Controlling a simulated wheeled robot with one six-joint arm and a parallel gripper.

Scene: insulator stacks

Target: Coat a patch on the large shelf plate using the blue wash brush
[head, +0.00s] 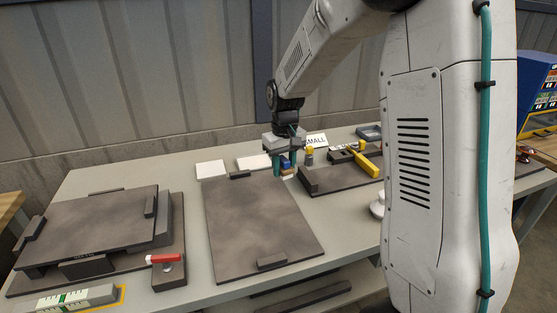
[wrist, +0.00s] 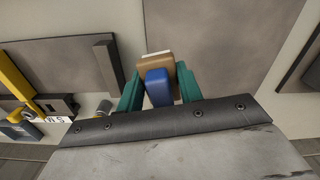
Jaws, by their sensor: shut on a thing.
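My gripper (head: 284,167) is shut on the blue wash brush (head: 286,162), near the far right edge of the large dark plate (head: 255,222) in the middle of the table. In the wrist view, the teal fingers of my gripper (wrist: 158,92) pinch the brush's blue handle (wrist: 157,84). Its tan block and pale tip point away from the camera, toward the same plate (wrist: 205,40). I cannot tell whether the tip touches anything. A second large dark plate (head: 88,228) sits raised on a fixture at the left. Which one is the shelf plate is not labelled legibly.
A smaller dark fixture (head: 340,178) with a yellow handle (head: 368,165) stands right of the middle plate, near a "SMALL" label (head: 316,140). White blocks (head: 211,169) lie at the back. The middle plate's centre is clear.

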